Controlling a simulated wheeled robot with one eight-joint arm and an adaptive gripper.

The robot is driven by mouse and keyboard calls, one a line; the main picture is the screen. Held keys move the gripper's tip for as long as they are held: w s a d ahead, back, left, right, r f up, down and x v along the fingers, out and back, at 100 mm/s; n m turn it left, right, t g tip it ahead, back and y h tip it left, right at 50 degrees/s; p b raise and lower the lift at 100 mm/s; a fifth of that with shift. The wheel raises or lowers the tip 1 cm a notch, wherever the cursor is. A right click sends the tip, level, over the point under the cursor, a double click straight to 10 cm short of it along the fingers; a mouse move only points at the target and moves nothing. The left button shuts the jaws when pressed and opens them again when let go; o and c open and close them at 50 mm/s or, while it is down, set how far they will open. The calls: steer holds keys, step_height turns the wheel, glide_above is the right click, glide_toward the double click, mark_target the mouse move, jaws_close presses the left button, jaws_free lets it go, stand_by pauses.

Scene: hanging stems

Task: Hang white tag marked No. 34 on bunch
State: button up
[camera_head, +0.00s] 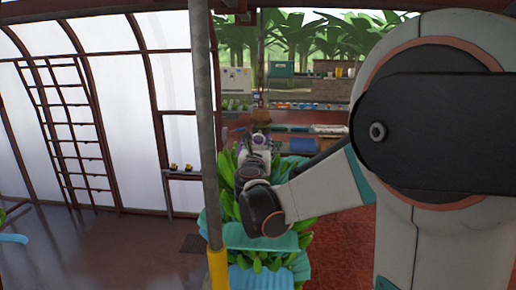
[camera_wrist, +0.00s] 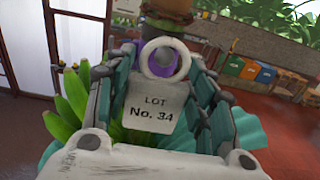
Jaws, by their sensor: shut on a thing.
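A white tag (camera_wrist: 152,108) printed "LOT No. 34" sits between the fingers of my gripper (camera_wrist: 162,75) in the wrist view. Its white ring (camera_wrist: 171,46) points away from me, and something purple (camera_wrist: 165,66) shows through the ring. My gripper is shut on the tag. A brown stem-like part (camera_wrist: 167,12) shows just beyond the ring; I cannot tell whether the ring touches it. The green bunch (camera_wrist: 72,95) with teal wrapping lies beyond and beside the fingers. In the head view my gripper (camera_head: 259,140) is at the top of the bunch (camera_head: 228,170), partly hidden by my arm.
A grey upright pole (camera_head: 205,120) with a yellow lower part (camera_head: 217,268) stands left of the bunch in the head view. A ladder-like rack (camera_head: 65,130) stands by the left wall. Coloured bins (camera_wrist: 248,70) stand far off at right in the wrist view.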

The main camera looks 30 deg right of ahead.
steer(key=shift+b+x, duration=0.55)
steer(key=shift+x, duration=1.8)
stand_by(1.5)
steer(key=shift+w+f+b, duration=0.1)
steer(key=shift+f+b, duration=0.25)
steer(key=shift+f, duration=0.05)
stand_by(0.3)
stand_by(0.4)
steer(key=o, duration=0.9)
